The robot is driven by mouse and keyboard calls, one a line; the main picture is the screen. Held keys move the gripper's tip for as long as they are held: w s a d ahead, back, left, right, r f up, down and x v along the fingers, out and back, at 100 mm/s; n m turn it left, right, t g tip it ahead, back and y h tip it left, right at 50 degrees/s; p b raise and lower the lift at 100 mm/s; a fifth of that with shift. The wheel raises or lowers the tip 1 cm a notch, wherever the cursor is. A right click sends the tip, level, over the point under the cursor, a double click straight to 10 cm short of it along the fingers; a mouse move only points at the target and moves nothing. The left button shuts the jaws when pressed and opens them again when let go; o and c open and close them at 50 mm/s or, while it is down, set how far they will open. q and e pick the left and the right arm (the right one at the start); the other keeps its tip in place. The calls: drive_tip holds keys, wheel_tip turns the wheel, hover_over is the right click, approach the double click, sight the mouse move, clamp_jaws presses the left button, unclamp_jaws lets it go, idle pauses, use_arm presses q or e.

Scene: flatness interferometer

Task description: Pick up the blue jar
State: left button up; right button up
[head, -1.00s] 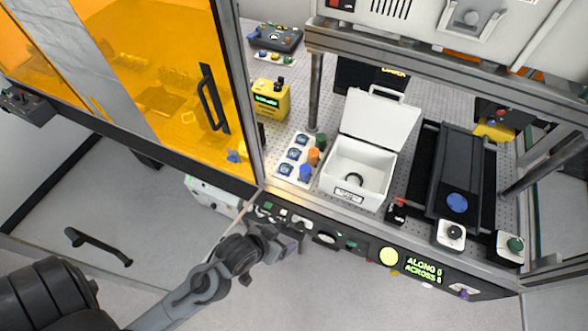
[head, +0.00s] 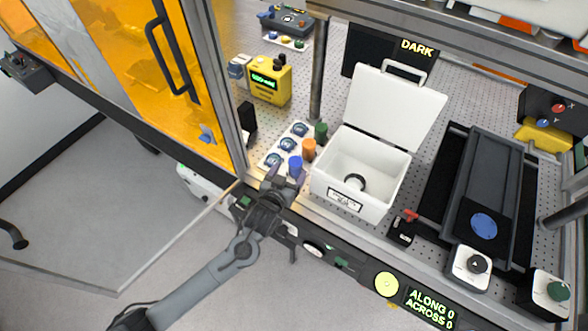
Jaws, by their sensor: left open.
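The blue jar (head: 295,167) stands upright at the front end of a row of small jars, just left of the white box. My left gripper (head: 284,180) is open at the front edge of the bench, right at the near side of the blue jar. It overlaps the jar's lower part in the picture. I cannot tell whether a finger touches the jar. My right gripper is not in view.
An orange jar (head: 308,149) and a green jar (head: 320,132) stand behind the blue one. A white tray (head: 270,158) with round blue-marked pieces lies to the left. The open-lidded white box (head: 375,197) is close on the right. A metal post (head: 318,75) rises behind.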

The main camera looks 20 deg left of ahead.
sight(294, 164)
use_arm(q)
drive_tip(key=x, duration=0.3)
drive_tip(key=shift+w+f, duration=0.25)
drive_tip(key=shift+w, duration=0.35)
drive_tip(key=shift+x, duration=2.1)
drive_tip(key=shift+f, duration=0.2)
drive_tip(key=c, duration=1.1)
drive_tip(key=shift+r, duration=0.1)
